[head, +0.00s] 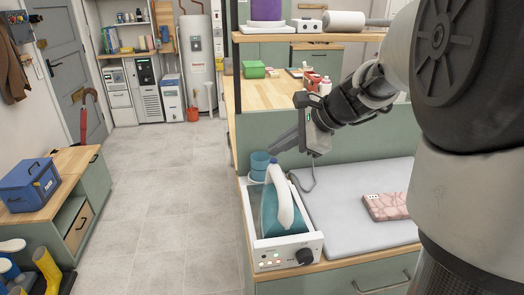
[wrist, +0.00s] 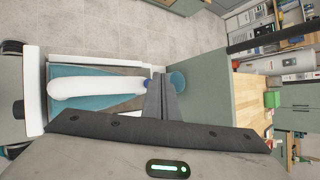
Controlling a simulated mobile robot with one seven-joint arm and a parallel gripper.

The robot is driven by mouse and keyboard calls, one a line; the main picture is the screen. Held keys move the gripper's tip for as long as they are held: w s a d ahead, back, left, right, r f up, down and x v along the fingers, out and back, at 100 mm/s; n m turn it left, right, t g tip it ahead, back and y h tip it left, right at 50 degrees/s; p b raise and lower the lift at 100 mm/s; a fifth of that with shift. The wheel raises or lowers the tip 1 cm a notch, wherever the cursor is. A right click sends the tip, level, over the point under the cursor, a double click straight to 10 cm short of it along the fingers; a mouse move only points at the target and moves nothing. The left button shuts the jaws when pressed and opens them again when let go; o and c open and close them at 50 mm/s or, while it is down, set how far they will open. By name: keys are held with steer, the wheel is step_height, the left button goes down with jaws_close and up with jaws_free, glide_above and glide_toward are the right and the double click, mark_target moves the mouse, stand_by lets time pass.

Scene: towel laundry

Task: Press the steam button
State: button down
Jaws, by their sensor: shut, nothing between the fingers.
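A white steam station (head: 317,239) with a teal and white iron (head: 284,208) on it stands at the counter's left end. Its front panel has small buttons with lit red and green marks (head: 270,263) and a black knob (head: 305,256). I cannot tell which button is for steam. My gripper (head: 273,151) is shut and empty, above and behind the iron, apart from the panel. In the wrist view the shut fingers (wrist: 160,78) point towards the iron's rear end. The iron's white handle (wrist: 95,88) shows left of them; the buttons cannot be made out there.
A blue cup (head: 260,161) stands behind the station, close below my fingertips. A grey ironing pad (head: 350,225) with a folded pink patterned cloth (head: 387,206) lies to the right. A green partition (head: 370,150) rises behind. The floor (head: 170,200) to the left is clear.

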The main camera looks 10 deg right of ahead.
steer(key=shift+r, duration=0.15)
step_height(320, 180, up, 6)
steer(key=p, duration=0.5)
